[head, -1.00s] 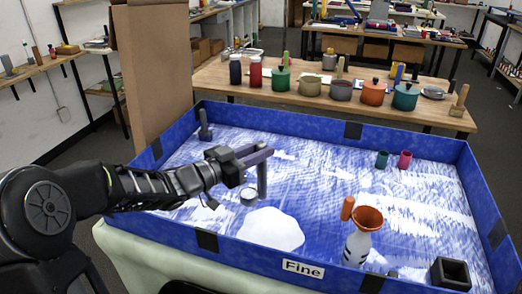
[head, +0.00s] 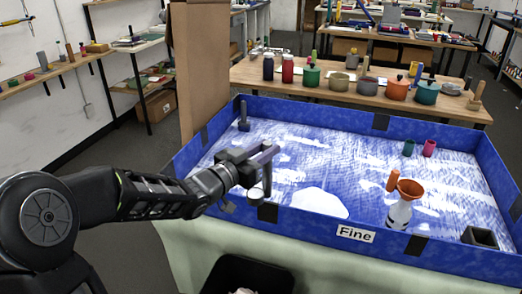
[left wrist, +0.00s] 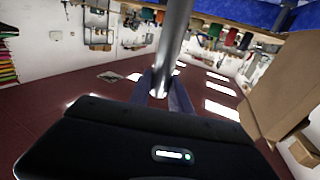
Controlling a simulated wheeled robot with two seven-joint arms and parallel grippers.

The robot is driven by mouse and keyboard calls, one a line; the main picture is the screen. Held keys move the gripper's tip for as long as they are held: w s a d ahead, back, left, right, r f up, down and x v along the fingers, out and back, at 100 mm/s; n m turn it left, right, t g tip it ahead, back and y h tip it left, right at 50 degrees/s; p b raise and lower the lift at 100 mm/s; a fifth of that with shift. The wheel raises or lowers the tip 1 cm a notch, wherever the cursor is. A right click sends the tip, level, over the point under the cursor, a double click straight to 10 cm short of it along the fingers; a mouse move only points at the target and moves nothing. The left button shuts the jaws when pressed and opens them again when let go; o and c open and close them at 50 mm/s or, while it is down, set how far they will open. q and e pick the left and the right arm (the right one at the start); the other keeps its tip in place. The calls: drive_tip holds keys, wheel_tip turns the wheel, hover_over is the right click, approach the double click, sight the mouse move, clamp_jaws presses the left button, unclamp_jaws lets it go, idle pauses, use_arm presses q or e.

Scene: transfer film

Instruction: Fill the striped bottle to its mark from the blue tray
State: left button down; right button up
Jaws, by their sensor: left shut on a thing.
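The striped bottle (head: 399,214), white with dark bands low down, stands upright in the right part of the blue tray (head: 450,256). An orange funnel (head: 410,188) sits in its mouth. A white powder pile (head: 319,202) lies near the tray's front wall, labelled "Fine". My left gripper (head: 263,156) is shut on the upright grey handle of a scoop (head: 267,180), left of the pile. Its small cup (head: 256,193) is by the front wall; its contents are unclear. The handle (left wrist: 172,40) shows between the fingers in the left wrist view. My right gripper is out of view.
An orange cylinder (head: 393,181) is beside the funnel. A black square block (head: 480,237) is at front right. Green (head: 409,148) and pink (head: 429,148) cups are at the back. A black bin (head: 247,275) is below the tray's front. A cardboard panel (head: 202,70) rises at left.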

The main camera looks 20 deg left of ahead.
use_arm(q)
drive_tip(key=d+f+n+y, duration=0.2)
drive_tip(key=f+y, duration=0.1)
drive_tip(key=f, duration=0.5)
drive_tip(key=s+d+f+n+t+y, duration=0.1)
drive_tip(key=d+f+y, duration=0.1)
drive_tip(key=f, duration=0.6)
drive_tip(key=shift+s+d+f+n+y, duration=0.3)
drive_tip(key=shift+d+n+y, duration=0.1)
drive_tip(key=shift+d, duration=0.2)
